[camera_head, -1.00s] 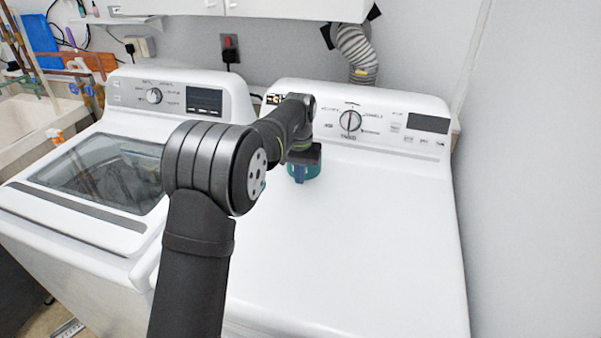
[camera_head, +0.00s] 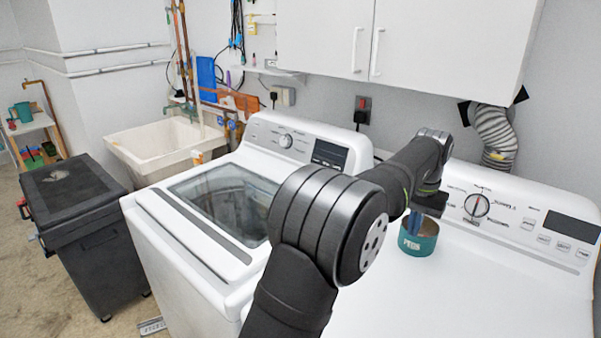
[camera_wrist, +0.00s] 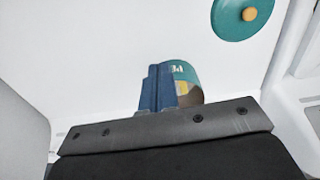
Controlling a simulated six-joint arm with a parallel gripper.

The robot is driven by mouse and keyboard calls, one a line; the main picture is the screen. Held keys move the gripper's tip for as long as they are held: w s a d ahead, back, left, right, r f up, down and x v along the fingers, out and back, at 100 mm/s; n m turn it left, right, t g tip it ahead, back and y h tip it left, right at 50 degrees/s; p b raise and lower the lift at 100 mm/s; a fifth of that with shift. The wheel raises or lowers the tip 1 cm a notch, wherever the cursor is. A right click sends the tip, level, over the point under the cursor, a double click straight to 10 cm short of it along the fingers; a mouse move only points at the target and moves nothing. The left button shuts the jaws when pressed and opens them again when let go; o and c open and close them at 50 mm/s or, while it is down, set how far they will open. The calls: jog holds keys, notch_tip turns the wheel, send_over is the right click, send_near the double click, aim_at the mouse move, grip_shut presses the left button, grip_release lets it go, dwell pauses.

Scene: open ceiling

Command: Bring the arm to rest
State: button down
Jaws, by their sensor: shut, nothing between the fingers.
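My gripper (camera_head: 415,230) is at the end of my dark arm, over the right-hand white machine (camera_head: 490,280). Its blue fingers are shut and empty; they also show in the wrist view (camera_wrist: 157,88). A teal container (camera_head: 418,243) with pale lettering stands upright on the machine top at the fingers. The fingers overlap its rim in the head view and partly cover it in the wrist view (camera_wrist: 182,70). I cannot tell whether they touch it. A teal round lid with an orange knob (camera_wrist: 249,14) lies on the white surface in the wrist view.
A white washer (camera_head: 190,245) with a glass lid stands left of the dryer-like machine. A black bin (camera_head: 75,205) and a pale sink (camera_head: 160,145) are further left. A white wall cabinet (camera_head: 400,40) hangs above. The front of the right machine's top is clear.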

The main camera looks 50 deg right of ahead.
send_over(404, 267)
notch_tip(404, 267, down, 9)
jog(key=shift+a+r, duration=0.1)
jog(key=shift+r, duration=0.05)
jog(key=shift+d+f, duration=0.2)
jog(key=shift+f, duration=0.55)
jog(key=shift+d, duration=1)
jog(key=shift+w+d, duration=0.1)
jog(key=shift+d, duration=0.7)
jog(key=shift+r, duration=0.1)
